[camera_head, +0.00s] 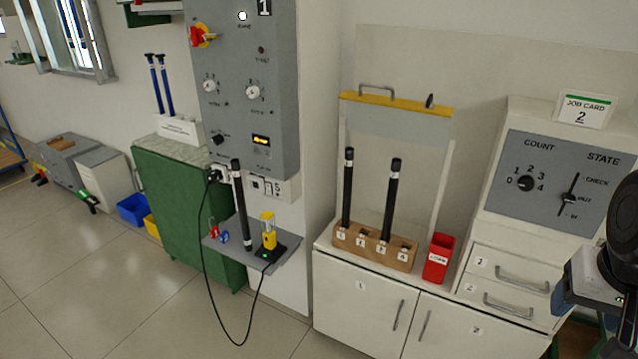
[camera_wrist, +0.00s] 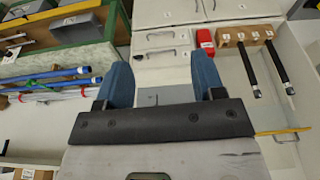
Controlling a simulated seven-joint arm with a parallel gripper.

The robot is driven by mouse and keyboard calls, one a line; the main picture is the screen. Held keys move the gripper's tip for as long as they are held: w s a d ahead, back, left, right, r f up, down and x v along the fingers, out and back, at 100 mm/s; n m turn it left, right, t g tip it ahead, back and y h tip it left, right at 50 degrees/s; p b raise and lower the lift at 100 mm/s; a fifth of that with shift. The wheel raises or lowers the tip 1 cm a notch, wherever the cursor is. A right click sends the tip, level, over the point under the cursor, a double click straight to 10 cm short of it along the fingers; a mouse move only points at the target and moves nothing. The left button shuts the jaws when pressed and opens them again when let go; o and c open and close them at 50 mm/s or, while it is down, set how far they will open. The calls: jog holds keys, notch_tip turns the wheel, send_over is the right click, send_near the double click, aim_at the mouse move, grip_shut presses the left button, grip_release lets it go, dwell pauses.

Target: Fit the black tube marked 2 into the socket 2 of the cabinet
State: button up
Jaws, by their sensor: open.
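Two black tubes stand upright in a wooden block with numbered sockets (camera_head: 372,247) on the white cabinet (camera_head: 360,290). The left tube (camera_head: 348,190) is at the socket marked 1, and the right tube (camera_head: 390,200) appears to be at 3. Socket 2, between them, looks empty. A third black tube (camera_head: 241,205) stands slightly tilted at the small grey shelf (camera_head: 285,250). I cannot read a 2 on any tube. My gripper (camera_wrist: 161,68) is open and empty between its blue fingers, well away from the block, which also shows in the wrist view (camera_wrist: 245,37).
A red container (camera_head: 438,258) stands right of the block. A frame with a yellow top bar (camera_head: 395,102) rises around the tubes. A yellow item (camera_head: 268,230) with a black cable is on the shelf. A sloped control panel (camera_head: 560,185) stands at right.

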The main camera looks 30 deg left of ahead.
jog(key=w+a+r+n, duration=0.1)
jog(key=w+a+r, duration=0.3)
jog(key=w+a, duration=0.6)
jog(key=w+a+r+n+y, duration=0.1)
jog(key=w+a+r+n, duration=0.1)
jog(key=w+a, duration=1.45)
jog(key=n+y, duration=0.2)
jog(key=n, duration=0.3)
send_over(235, 161)
jog(key=s+d, duration=0.2)
notch_tip(235, 161, down, 18)
jog(key=shift+t, duration=0.3)
jog(key=shift+a, duration=0.1)
jog(key=shift+f, duration=0.1)
jog(key=shift+x, duration=1.3)
